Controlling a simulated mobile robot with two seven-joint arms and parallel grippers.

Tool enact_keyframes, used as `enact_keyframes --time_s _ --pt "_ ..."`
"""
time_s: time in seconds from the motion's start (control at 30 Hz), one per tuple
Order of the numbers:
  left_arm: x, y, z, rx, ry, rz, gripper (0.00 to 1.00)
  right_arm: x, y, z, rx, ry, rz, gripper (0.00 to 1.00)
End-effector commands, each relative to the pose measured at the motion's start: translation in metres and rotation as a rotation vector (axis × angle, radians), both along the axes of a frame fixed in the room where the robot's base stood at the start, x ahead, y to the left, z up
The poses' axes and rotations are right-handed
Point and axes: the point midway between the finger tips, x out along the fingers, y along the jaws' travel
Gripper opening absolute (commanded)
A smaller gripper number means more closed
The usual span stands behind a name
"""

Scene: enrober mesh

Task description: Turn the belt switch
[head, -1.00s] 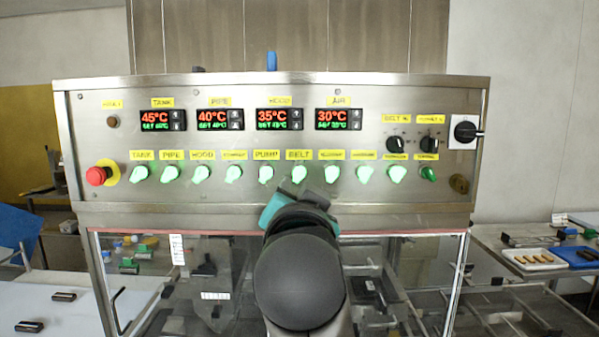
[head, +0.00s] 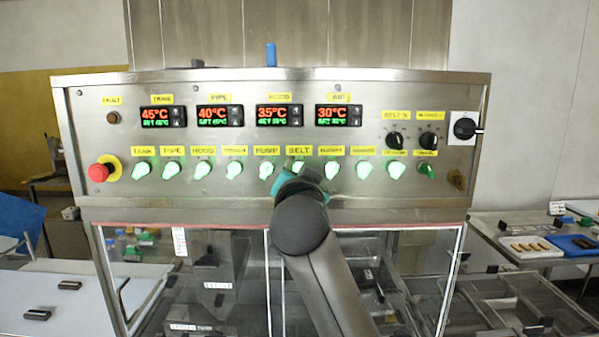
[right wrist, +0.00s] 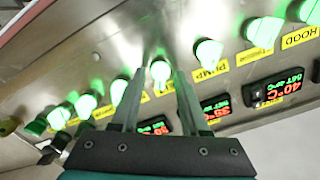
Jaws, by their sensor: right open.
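The belt switch is a glowing green knob in the lower row of the steel control panel, under the yellow BELT label (head: 299,150). In the head view my right gripper (head: 298,176) is in front of it and hides most of it. In the right wrist view the belt switch (right wrist: 160,71) shows between the two fingers of my right gripper (right wrist: 159,80), beside the pump switch (right wrist: 208,53). The fingers are open, one on each side of the knob. I cannot tell whether they touch it. My left gripper is not in view.
Several similar green knobs line the row on both sides. A red emergency button (head: 99,172) is at the panel's left end and a black rotary switch (head: 465,129) at its right. Temperature displays (head: 279,115) sit above. A clear-walled enclosure (head: 225,280) is below.

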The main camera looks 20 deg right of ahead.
Motion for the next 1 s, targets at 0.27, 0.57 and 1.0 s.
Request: enact_keyframes --time_s 0.27,0.57,1.0 --pt "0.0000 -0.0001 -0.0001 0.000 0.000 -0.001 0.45 -0.0003 0.0002 0.0001 0.000 0.000 0.000 0.26" --pt "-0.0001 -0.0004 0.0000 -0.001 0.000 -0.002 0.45 -0.0003 0.0002 -0.0002 -0.001 0.001 -0.001 0.00" --pt "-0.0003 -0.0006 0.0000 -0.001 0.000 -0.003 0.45 -0.0003 0.0001 -0.0004 -0.004 0.003 0.000 0.00"
